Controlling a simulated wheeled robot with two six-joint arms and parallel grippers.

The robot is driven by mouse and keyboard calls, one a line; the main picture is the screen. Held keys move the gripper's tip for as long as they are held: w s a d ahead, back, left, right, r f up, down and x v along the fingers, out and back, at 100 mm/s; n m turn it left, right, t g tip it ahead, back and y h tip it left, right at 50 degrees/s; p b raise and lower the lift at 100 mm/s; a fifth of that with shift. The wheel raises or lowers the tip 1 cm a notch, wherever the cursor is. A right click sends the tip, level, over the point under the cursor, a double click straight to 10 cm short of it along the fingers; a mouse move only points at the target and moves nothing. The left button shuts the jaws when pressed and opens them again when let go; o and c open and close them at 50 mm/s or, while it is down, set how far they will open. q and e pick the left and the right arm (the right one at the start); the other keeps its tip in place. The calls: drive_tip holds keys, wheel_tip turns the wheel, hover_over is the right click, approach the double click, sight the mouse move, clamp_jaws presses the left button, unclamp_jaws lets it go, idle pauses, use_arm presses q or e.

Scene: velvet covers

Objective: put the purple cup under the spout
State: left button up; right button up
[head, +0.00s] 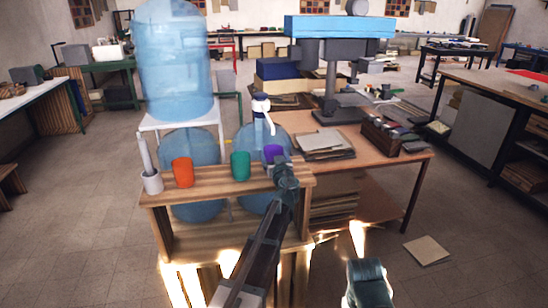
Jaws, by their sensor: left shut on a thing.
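The purple cup (272,151) is at the right end of the wooden shelf's top, behind my left gripper. My left gripper (282,163) is shut on it and hides its lower part, so I cannot tell whether the cup touches the wood. A white pump spout (268,121) with a dark top stands on a blue water bottle (249,143) behind the shelf. In the picture its tip is just above the cup; the depth between them is unclear. Part of my right arm shows at the bottom right; its fingers cannot be made out.
On the wooden shelf (212,188) stand a green cup (240,166), close left of the purple cup, an orange cup (183,172) and a pale holder (152,183). A large water bottle (175,65) stands behind. A cluttered workbench (375,150) is at right.

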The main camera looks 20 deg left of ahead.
use_arm(q)
drive_tip(key=shift+w+a, duration=0.1)
drive_tip(key=shift+w, duration=0.05)
drive_tip(key=shift+f+b, duration=0.5)
drive_tip(key=shift+f, duration=0.05)
idle(0.6)
drive_tip(key=o, duration=1.1)
drive_tip(key=v, duration=1.4)
drive_tip(key=shift+w, duration=0.1)
